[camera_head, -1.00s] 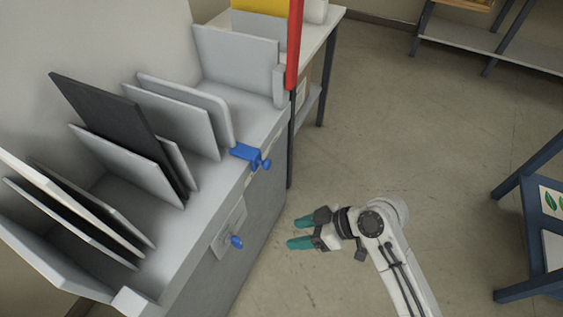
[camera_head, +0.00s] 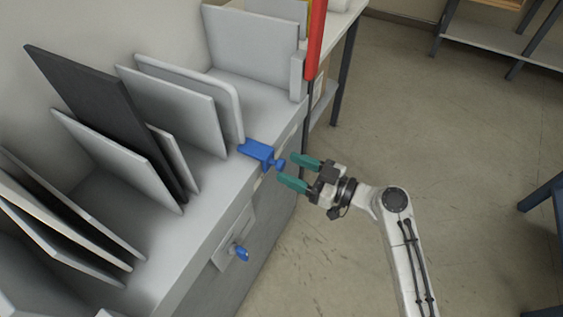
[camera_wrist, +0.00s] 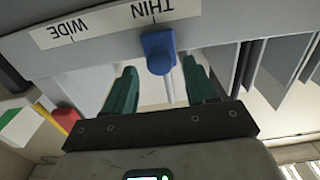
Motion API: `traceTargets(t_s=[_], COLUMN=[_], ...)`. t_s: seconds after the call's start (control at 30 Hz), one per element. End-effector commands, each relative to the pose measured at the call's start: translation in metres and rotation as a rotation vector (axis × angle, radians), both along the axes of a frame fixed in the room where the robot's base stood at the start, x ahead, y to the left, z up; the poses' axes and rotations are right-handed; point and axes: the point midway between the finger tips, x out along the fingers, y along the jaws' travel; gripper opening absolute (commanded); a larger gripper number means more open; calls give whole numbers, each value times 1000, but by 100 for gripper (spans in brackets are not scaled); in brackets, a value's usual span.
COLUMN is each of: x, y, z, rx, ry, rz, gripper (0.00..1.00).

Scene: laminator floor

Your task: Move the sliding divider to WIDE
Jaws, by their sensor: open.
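In the wrist view the blue knob (camera_wrist: 158,52) shows between and just beyond the spread fingers, apparently not gripped. A white label strip (camera_wrist: 110,28) reads WIDE and THIN. The knob is by the THIN mark, with WIDE to its left in that view.
A second blue knob (camera_head: 241,254) is on a plate lower on the rack's front. Several panels, one dark (camera_head: 95,100), stand in the rack. A red post (camera_head: 315,40) rises at its far end. The floor (camera_head: 460,150) beside my arm is clear.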

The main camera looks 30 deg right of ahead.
Motion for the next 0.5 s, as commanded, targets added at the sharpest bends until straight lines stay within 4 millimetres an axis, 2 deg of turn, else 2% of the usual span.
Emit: traceTargets(t_s=[0.2,0.5], x=[23,30], y=[17,22], z=[0,-1], rx=[1,-1], ry=[-1,1], rz=[0,0], gripper=[56,56])
